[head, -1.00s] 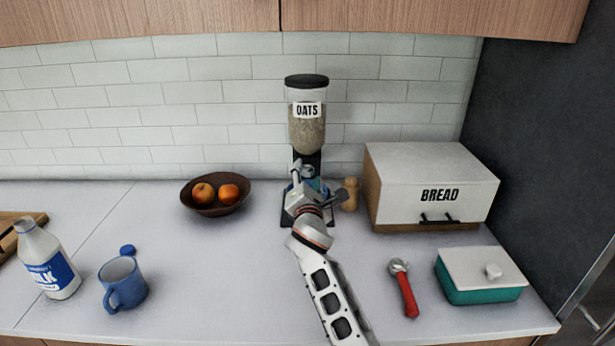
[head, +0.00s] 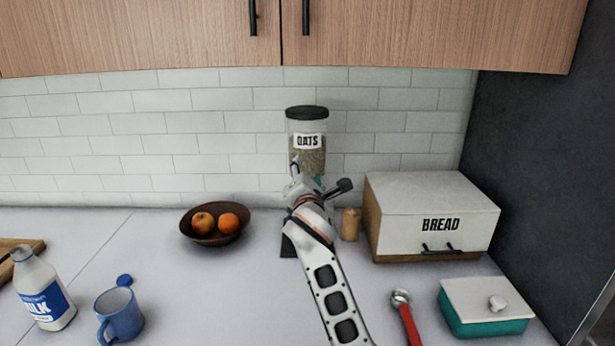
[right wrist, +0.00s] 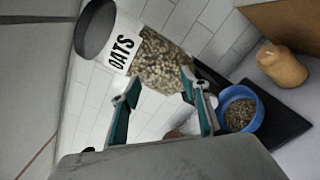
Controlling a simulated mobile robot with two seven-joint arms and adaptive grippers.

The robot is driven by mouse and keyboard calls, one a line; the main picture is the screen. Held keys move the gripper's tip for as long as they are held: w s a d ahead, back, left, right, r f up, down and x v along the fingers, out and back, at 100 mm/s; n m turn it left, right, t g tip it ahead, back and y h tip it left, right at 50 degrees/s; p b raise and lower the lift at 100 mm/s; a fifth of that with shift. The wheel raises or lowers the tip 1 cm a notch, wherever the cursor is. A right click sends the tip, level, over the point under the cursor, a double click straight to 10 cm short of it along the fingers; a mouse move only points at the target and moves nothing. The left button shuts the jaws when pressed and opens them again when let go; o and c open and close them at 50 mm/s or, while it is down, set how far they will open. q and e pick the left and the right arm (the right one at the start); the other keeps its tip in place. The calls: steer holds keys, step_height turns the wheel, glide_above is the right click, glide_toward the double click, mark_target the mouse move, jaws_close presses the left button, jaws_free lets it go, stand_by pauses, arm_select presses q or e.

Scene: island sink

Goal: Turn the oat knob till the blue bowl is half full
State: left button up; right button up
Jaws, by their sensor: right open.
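The oat dispenser (head: 307,150) stands against the back wall, a clear jar with a black lid and an OATS label. It also shows tilted in the right wrist view (right wrist: 150,62), with oats inside. My right gripper (head: 306,182) is in front of the jar's lower part. In the right wrist view its teal fingers (right wrist: 161,80) are spread apart, on either side of the jar's lower end, with nothing clearly held. The knob cannot be made out. The blue bowl (right wrist: 254,121) sits on the dispenser's dark base and holds some oats; my arm hides it in the head view. My left gripper is out of view.
A wooden shaker (head: 350,225) and the bread box (head: 432,215) stand close on the right. A fruit bowl (head: 214,236) is on the left. A mug (head: 120,318), milk bottle (head: 44,290), red-handled tool (head: 407,315) and teal dish (head: 485,315) are nearer. Cabinets hang above.

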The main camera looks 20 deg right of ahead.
steer(key=s+a+f+n, duration=0.2)
steer(key=s+f+n, duration=0.5)
steer(key=f+n, duration=0.3)
steer(key=x, duration=0.7)
steer(key=shift+w, duration=0.2)
steer(key=shift+d+f, duration=0.1)
steer(key=shift+f, duration=0.05)
steer(key=c, duration=1.1)
